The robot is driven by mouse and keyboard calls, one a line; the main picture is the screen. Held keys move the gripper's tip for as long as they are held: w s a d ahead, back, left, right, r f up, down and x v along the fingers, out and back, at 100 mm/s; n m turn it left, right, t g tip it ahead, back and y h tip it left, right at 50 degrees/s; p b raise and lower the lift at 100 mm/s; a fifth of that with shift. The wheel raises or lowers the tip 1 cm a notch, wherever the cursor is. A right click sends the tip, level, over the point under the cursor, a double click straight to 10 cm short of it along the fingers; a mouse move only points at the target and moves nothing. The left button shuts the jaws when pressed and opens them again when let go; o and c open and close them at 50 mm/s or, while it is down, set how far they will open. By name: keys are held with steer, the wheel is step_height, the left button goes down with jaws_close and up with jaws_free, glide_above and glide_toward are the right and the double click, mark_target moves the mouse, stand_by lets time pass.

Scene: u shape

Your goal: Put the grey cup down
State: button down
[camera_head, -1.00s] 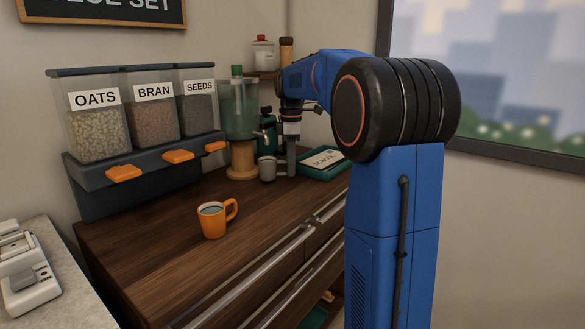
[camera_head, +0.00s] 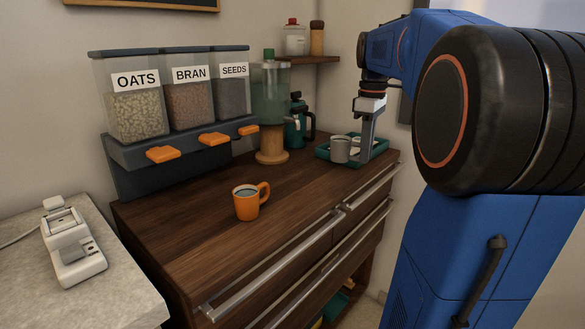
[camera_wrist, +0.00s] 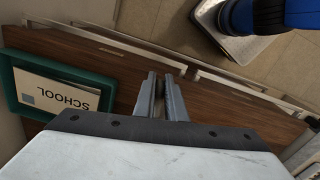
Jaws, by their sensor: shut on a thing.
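The grey cup (camera_head: 340,150) is upright in the head view, in front of or over the left part of the green tray. My gripper (camera_head: 366,157) is right beside it and shut on it, probably at the handle side. I cannot tell whether the cup's base touches anything. In the wrist view my fingers (camera_wrist: 162,97) point over the wooden counter (camera_wrist: 125,72), close together; the cup cannot be made out there.
The green tray (camera_wrist: 14,90) holds a SCHOOL card (camera_wrist: 62,92). An orange mug (camera_head: 247,205) stands on the counter, with clear wood around it. A drink dispenser (camera_head: 270,100) and a dark green jug (camera_head: 295,125) stand behind. Cereal bins (camera_head: 170,95) are at left.

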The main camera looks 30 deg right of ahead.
steer(key=s+r+m, duration=0.1)
steer(key=s+m, duration=0.1)
steer(key=s, duration=0.4)
steer(key=w+a+f, duration=0.1)
steer(key=w+a, duration=0.3)
steer(key=w, duration=0.5)
steer(key=w+a, duration=0.3)
steer(key=w, duration=0.7)
steer(key=shift+s+a+f, duration=0.1)
steer(key=shift+s+f, duration=0.05)
steer(key=shift+f, duration=1.2)
steer(key=shift+s+a+f, duration=0.1)
steer(key=shift+f, duration=1.2)
steer(key=shift+w+f, duration=0.2)
steer(key=shift+f, duration=0.1)
steer(key=shift+f, duration=0.1)
steer(key=c, duration=1.8)
jaws_free()
step_height(320, 180, up, 12)
steer(key=shift+r, duration=0.1)
